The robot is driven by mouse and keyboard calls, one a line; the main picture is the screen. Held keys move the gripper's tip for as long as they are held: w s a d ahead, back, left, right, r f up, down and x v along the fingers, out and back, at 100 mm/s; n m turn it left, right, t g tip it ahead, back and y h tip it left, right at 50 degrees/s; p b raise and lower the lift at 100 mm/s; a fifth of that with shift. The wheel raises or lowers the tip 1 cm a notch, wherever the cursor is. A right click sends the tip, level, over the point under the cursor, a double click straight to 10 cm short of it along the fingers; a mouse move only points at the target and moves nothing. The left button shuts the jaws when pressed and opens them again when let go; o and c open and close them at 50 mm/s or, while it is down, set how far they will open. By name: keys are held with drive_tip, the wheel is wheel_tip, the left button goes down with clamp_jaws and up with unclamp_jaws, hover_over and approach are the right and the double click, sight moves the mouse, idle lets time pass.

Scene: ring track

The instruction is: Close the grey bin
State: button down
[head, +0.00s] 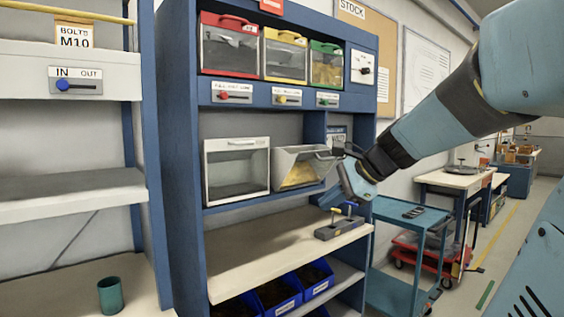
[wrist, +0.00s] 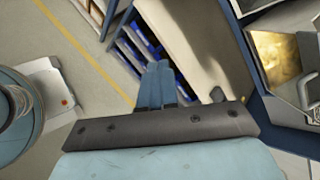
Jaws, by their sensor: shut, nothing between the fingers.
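Two grey bins stand side by side on the middle shelf of the blue rack. The left grey bin (head: 237,171) is shut, with a clear front. The right grey bin (head: 297,172) is tilted open, its front leaning out, with yellowish contents inside. In the wrist view the open bin (wrist: 274,58) shows at the upper right, its handle (wrist: 304,92) near the right edge. My gripper (head: 330,196) is just right of and below the open bin, apart from it. In the wrist view its fingers (wrist: 155,84) are together and empty.
Red, yellow and green bins (head: 285,52) sit above. A small fixture with a blue and yellow handle (head: 340,225) stands on the worktop (head: 270,240) below. Blue trays (head: 278,290) are underneath. A teal cart (head: 410,235) stands to the right. Open floor lies farther right.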

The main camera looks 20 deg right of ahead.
drive_tip(key=w+d+r+m+t, duration=0.3)
drive_tip(key=w+d+m, duration=0.1)
drive_tip(key=d+m, duration=0.4)
drive_tip(key=w+d+r+m+t, duration=0.35)
drive_tip(key=d+m, duration=0.25)
drive_tip(key=d, duration=0.4)
drive_tip(key=r+x, duration=0.2)
drive_tip(key=x, duration=1.1)
drive_tip(key=shift+w+h, duration=0.3)
drive_tip(key=shift+r+g, duration=0.1)
drive_tip(key=shift+g, duration=0.15)
